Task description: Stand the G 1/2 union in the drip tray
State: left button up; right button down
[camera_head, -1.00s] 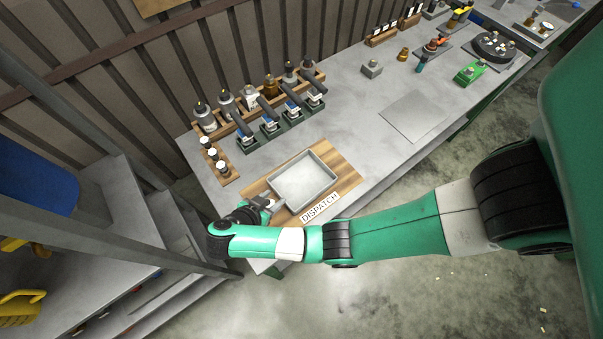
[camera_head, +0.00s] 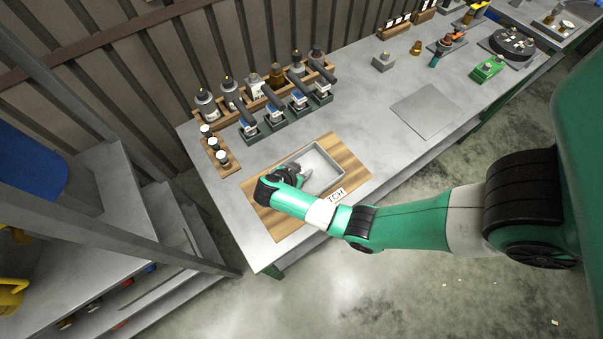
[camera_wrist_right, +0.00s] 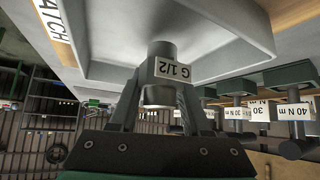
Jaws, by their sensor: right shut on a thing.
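The G 1/2 union (camera_wrist_right: 161,93) is a short grey metal cylinder with a white "G 1/2" label. My right gripper (camera_wrist_right: 160,80) is shut on it, with a finger on either side, in the right wrist view. The drip tray (camera_head: 337,163) is a shallow grey rectangular tray on a striped wooden board. In the head view my right gripper (camera_head: 306,184) is over the tray's left part, and the union is hard to make out there. In the wrist view the union's far end is against or very close to the tray's grey surface; I cannot tell whether it touches. My left gripper is not in view.
The wooden board (camera_head: 352,178) carries a DISPATCH label, partly covered by my arm. Behind stand a rack of bottles (camera_head: 230,95) and green holders with tools (camera_head: 275,123). A small wooden rack (camera_head: 220,155) is to the left. The bench right of the board is clear up to a grey plate (camera_head: 425,110).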

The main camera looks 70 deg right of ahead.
notch_tip(320, 180, down, 2)
jog(key=shift+f+b, duration=0.25)
jog(key=shift+b, duration=0.05)
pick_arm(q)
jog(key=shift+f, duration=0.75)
pick_arm(e)
jog(key=shift+r, duration=0.1)
jog(key=shift+c, duration=1.8)
grip_release()
